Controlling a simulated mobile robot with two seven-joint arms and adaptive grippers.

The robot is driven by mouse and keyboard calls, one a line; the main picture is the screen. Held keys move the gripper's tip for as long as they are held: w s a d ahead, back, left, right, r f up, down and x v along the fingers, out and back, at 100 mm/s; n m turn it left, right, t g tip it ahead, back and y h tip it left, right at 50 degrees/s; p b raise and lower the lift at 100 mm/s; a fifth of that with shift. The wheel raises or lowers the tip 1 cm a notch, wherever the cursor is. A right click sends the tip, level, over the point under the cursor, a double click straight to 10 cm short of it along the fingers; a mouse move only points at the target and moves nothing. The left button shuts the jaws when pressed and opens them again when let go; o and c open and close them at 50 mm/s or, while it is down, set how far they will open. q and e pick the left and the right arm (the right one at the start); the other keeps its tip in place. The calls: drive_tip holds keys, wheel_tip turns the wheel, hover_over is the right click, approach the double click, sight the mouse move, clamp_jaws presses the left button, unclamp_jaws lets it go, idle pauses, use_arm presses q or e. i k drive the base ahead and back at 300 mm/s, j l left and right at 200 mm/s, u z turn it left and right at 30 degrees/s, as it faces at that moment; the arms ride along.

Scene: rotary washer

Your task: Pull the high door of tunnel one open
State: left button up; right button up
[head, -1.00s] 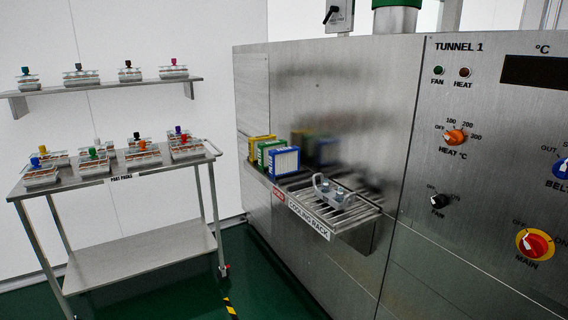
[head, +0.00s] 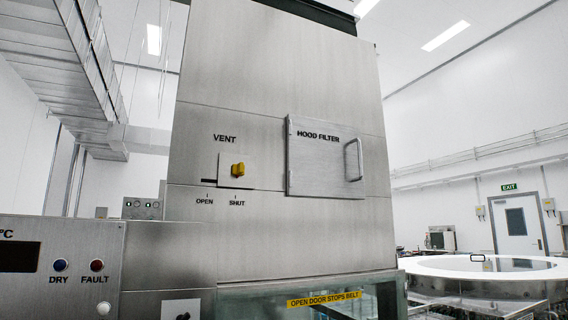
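The high door is a square steel panel marked HOOD FILTER (head: 318,165), set in the upper face of the tall steel housing (head: 275,90). It looks closed, flat against the housing. Its upright bar handle (head: 354,160) is at the door's right side. Neither of my grippers shows in the head view.
A yellow vent knob (head: 238,171) sits left of the door, above OPEN and SHUT marks. Below is a glass panel with a yellow label reading OPEN DOOR STOPS BELT (head: 325,299). A control panel (head: 60,270) is at lower left. A large round table (head: 480,267) stands at right.

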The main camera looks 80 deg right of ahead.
sight(325, 158)
drive_tip(key=k+z, duration=0.1)
drive_tip(key=z, duration=2.7)
